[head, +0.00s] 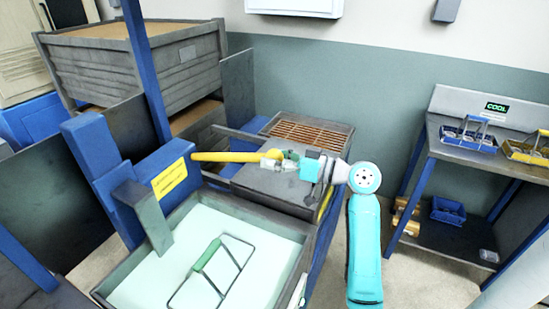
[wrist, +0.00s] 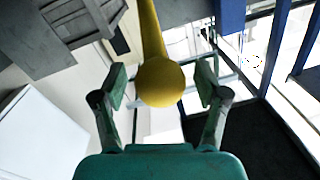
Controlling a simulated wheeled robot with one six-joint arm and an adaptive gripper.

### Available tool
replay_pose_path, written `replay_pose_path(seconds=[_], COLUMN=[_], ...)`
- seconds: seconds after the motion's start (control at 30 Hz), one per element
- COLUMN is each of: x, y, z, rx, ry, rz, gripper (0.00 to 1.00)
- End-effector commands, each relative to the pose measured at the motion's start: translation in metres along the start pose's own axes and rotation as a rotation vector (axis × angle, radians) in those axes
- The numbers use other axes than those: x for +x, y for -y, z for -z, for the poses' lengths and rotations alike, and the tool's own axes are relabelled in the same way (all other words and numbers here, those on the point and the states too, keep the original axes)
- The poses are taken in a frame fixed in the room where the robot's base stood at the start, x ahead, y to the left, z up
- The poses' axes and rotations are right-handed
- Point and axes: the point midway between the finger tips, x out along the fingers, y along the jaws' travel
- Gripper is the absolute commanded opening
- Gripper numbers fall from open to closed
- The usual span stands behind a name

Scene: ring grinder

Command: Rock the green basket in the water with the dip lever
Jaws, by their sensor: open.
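The dip lever is a yellow bar (head: 225,156) running right from a blue post. In the wrist view its round yellow knob (wrist: 160,82) lies between the fingers of my gripper (wrist: 162,84). The fingers are spread, with gaps on both sides of the knob. In the head view my gripper (head: 276,160) is at the lever's right end. The green basket shows as a wire handle with a green grip (head: 207,255) in the pale water (head: 255,270) of the tank (head: 262,212). The basket's body below the handle cannot be made out.
A grey-topped unit with a brown slatted grate (head: 312,134) stands behind my gripper. A blue-legged bench (head: 465,141) at right holds a blue basket (head: 468,132) and a yellow basket (head: 530,150). A large grey bin (head: 105,70) stands at back left. Floor shows between unit and bench.

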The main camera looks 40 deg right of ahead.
Motion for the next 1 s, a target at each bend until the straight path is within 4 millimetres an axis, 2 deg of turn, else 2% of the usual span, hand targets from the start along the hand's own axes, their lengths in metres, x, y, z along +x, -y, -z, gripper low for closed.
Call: replay_pose_path(seconds=[0.1,0.13,0.4,0.67,1.0], x=[0.0,0.0,0.0,0.003,0.025], y=[0.0,0.0,0.0,0.002,0.014], z=[0.0,0.0,0.0,0.009,0.058], rx=[0.0,0.0,0.0,-0.004,0.004], ry=[0.0,0.0,0.0,0.022,0.12], rz=[0.0,0.0,0.0,-0.001,-0.03], gripper=[0.73,0.68,0.01,0.0,0.0])
